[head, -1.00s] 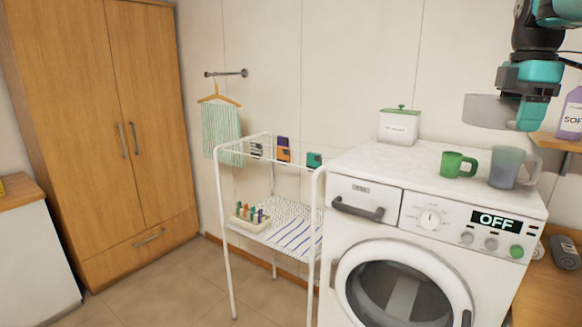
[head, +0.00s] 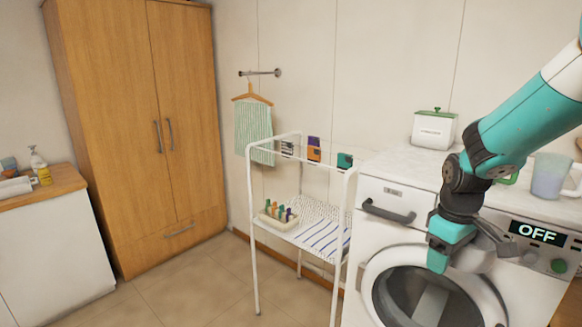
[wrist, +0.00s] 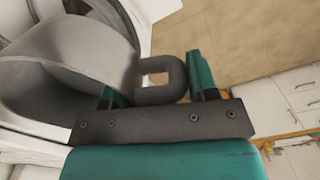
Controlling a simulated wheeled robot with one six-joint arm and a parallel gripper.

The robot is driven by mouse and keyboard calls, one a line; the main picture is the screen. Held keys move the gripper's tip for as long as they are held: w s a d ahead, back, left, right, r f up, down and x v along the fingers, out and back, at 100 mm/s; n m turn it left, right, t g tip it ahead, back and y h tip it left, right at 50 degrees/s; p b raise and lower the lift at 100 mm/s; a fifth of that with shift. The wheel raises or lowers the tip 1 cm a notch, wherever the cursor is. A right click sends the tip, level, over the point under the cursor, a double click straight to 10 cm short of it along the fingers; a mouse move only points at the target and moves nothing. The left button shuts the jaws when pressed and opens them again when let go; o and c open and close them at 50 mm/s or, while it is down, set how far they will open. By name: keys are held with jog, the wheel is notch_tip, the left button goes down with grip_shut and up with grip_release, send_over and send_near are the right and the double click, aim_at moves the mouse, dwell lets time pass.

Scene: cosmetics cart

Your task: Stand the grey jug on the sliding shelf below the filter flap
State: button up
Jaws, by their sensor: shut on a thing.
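My gripper (head: 445,252) is shut on the handle of the grey jug (head: 478,260), in front of the washing machine's round door. The wrist view shows the jug (wrist: 75,55) large, with its wide mouth toward the left and its looped handle between the teal fingers of my gripper (wrist: 158,84). The jug is off any surface. In the head view it is partly hidden by my gripper, and its tilt is hard to tell. Neither the filter flap nor the sliding shelf is seen in these views.
The washing machine (head: 385,240) has a drawer handle, an OFF display and a translucent mug (head: 549,178) on top. A green-lidded box (head: 434,130) stands at the back. A white drying rack (head: 251,240) stands left of the machine. Tiled floor (head: 190,280) before the wardrobe is clear.

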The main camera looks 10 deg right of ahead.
jog(key=w+a+f+m, duration=0.1)
jog(key=a+f+m, duration=0.1)
jog(key=a+f, duration=0.35)
jog(key=w+a+f+m, duration=0.1)
jog(key=a+f+m, duration=0.15)
jog(key=f, duration=0.55)
jog(key=s+f+b, duration=0.3)
jog(key=f+b, duration=0.4)
jog(key=f, duration=0.6)
jog(key=shift+s+a+f, duration=0.2)
jog(key=shift+s+a, duration=0.05)
jog(key=shift+s, duration=0.1)
